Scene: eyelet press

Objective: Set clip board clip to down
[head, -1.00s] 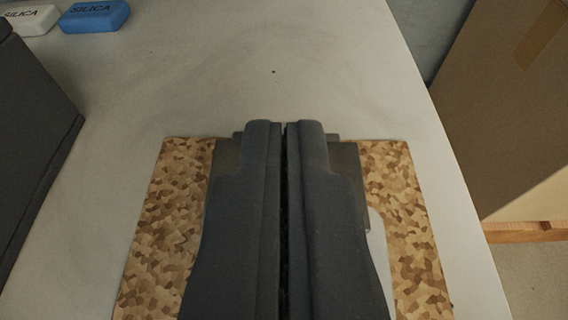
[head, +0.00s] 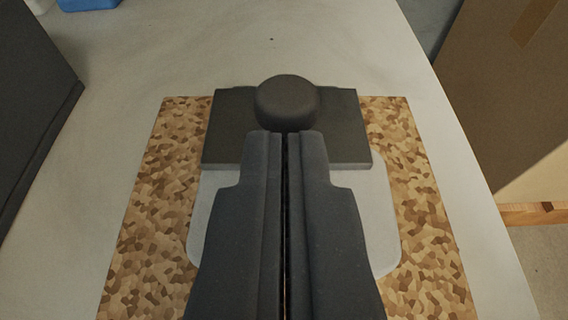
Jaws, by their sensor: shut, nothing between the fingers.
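The clip board (head: 150,205) is a brown, cork-patterned board lying on the table. Its clip (head: 232,115) is a dark grey plate near the board's far edge, with a rounded dark knob (head: 288,100) on top. A light grey rounded piece (head: 208,195) lies on the board on the near side of the clip. My gripper (head: 285,135) is shut and empty. Its fingertips are over the clip, at the near side of the knob in the picture. I cannot tell whether they touch. My fingers hide the middle of the board.
A dark box-like object (head: 30,100) stands at the left. A blue block (head: 88,4) is at the top left edge. A cardboard box (head: 510,90) stands to the right beyond the table edge. The pale table (head: 190,55) is clear beyond the board.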

